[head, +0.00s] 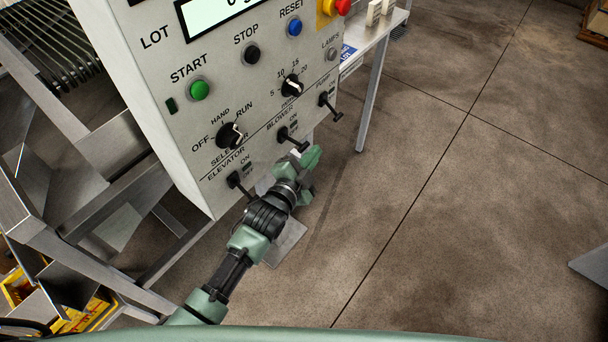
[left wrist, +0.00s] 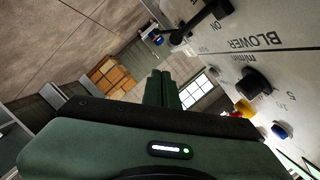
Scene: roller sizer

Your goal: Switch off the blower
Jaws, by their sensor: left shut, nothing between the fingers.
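The blower switch (head: 284,134) is a black toggle lever under the BLOWER label on the grey control panel, with ON and OFF marks beside it. Its handle sticks out from the panel; I cannot tell its setting. In the left wrist view the black lever (left wrist: 203,24) is at the top, beside the ON mark. My left gripper (head: 311,158) is just below and right of the lever's end in the head view, shut and empty. Its green fingers (left wrist: 161,88) are together in the wrist view, apart from the lever there. My right gripper is not in view.
Similar levers for ELEVATOR (head: 234,180) and PUMP (head: 324,99) flank the blower lever. Above are the selector knob (head: 229,135), minute dial (head: 291,86), green START button (head: 199,90) and red emergency button (head: 342,7). Open concrete floor (head: 450,200) lies to the right.

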